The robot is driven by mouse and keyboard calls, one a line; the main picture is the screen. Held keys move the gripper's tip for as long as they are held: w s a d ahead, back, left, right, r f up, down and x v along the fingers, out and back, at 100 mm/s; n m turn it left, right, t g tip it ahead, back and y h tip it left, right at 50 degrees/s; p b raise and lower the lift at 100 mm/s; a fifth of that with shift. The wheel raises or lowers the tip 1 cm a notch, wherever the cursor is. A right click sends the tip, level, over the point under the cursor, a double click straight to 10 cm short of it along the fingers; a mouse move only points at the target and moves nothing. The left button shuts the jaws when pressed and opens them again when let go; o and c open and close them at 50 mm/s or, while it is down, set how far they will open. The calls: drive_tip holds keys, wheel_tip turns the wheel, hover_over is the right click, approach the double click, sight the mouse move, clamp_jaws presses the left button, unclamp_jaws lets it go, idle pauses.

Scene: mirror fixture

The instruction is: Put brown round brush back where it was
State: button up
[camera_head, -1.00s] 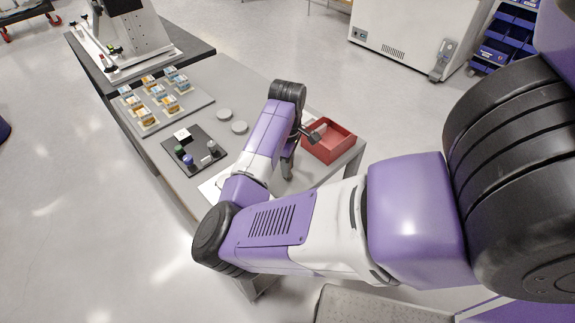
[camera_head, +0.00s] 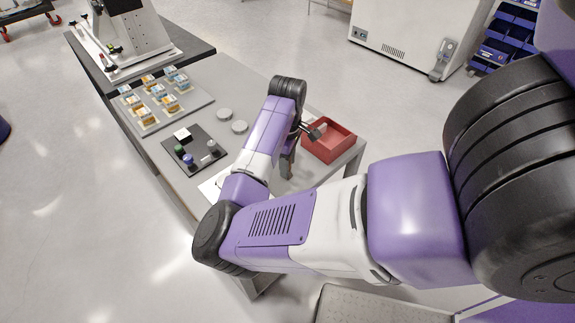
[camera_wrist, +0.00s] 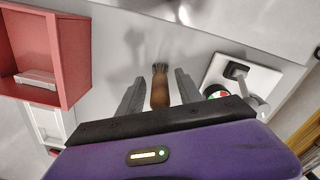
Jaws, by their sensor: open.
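The brown brush (camera_wrist: 160,90) shows in the wrist view with its dark bristles pointing away from me. It lies between the two fingers of my gripper (camera_wrist: 160,86), with a gap visible on each side. My gripper is open around it. The brush's near end is hidden behind the gripper body. In the head view my gripper (camera_head: 288,166) hangs low over the table's near right part, left of the red box, with something brown at its fingers. Whether the brush touches the table cannot be told.
The open red box (camera_head: 328,141) stands on the grey table's (camera_head: 205,75) right edge; the wrist view shows a light block in it. Left are a black tray (camera_head: 193,163) with small bottles, two grey discs (camera_head: 239,127) and a board of sample blocks (camera_head: 195,103). A white plate (camera_wrist: 262,78) is right of the fingers.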

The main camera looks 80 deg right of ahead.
wheel_tip(320, 180, up, 11)
drive_tip(key=shift+f+p, duration=0.1)
drive_tip(key=shift+p, duration=0.3)
drive_tip(key=s+d+r+n+h, duration=0.1)
drive_tip(key=s+d+r+h, duration=0.1)
drive_tip(key=d+h, duration=0.4)
drive_tip(key=s+d+r+n+h, duration=0.1)
drive_tip(key=d+r+h, duration=0.1)
drive_tip(key=d+h, duration=0.4)
drive_tip(key=w+a+f+n+t+y, duration=0.2)
drive_tip(key=a+t, duration=0.2)
drive_tip(key=a, duration=0.5)
drive_tip(key=w+a+f+n+t+y, duration=0.15)
drive_tip(key=a+t, duration=0.25)
drive_tip(key=a, duration=0.4)
drive_tip(key=w+a+f+n+t+y, duration=0.1)
drive_tip(key=a+f+n+t+y, duration=0.1)
drive_tip(key=a+t, duration=0.5)
drive_tip(key=s+a+r+m+y, duration=0.2)
drive_tip(key=s+a, duration=0.4)
drive_tip(key=a, duration=0.5)
drive_tip(key=s+a+r+m+y, duration=0.3)
drive_tip(key=s+a, duration=0.3)
drive_tip(key=a, duration=0.6)
drive_tip(key=shift+s+a+m+y, duration=0.25)
drive_tip(key=shift+s+m+y, duration=0.1)
drive_tip(key=shift+m+y, duration=0.4)
